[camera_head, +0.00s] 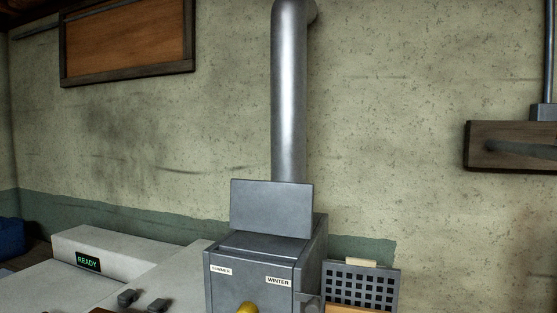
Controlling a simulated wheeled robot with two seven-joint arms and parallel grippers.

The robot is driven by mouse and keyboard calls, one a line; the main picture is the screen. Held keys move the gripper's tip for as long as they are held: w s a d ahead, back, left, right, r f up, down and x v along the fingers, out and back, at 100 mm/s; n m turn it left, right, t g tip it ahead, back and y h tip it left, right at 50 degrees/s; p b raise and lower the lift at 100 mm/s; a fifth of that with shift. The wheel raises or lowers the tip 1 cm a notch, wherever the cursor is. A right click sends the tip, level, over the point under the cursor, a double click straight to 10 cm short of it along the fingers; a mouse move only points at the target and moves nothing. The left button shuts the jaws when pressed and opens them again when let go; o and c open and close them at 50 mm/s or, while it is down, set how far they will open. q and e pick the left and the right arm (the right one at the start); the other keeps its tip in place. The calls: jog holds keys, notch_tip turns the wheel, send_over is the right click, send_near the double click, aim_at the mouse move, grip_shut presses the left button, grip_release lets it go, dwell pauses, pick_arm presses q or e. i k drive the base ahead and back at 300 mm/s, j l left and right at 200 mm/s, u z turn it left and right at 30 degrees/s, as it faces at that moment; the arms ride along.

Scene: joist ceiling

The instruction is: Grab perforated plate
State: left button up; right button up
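The perforated plate (375,284) is a dark grey panel with a grid of square holes. It stands upright at the lower right, just right of the grey metal box, and its lower part is cut off by the picture's edge. A small pale tab (361,262) shows at its top edge. Neither of my grippers is in view.
The grey metal box (252,275) has a raised lid (271,207), "SUMMER" and "WINTER" labels and a yellow knob (247,308). A metal pipe (289,90) rises behind it. A pale console (130,252) with a "READY" display (88,261) stands left. A wooden board (512,146) hangs right.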

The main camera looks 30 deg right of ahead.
aim_at(357, 282)
jog(key=k+l+z, duration=0.1)
jog(key=z, duration=0.3)
jog(key=l+z, duration=0.2)
jog(key=z, duration=0.15)
jog(key=l+z, duration=0.2)
jog(key=z, duration=0.2)
jog(key=k+j+u, duration=0.2)
jog(key=j, duration=0.1)
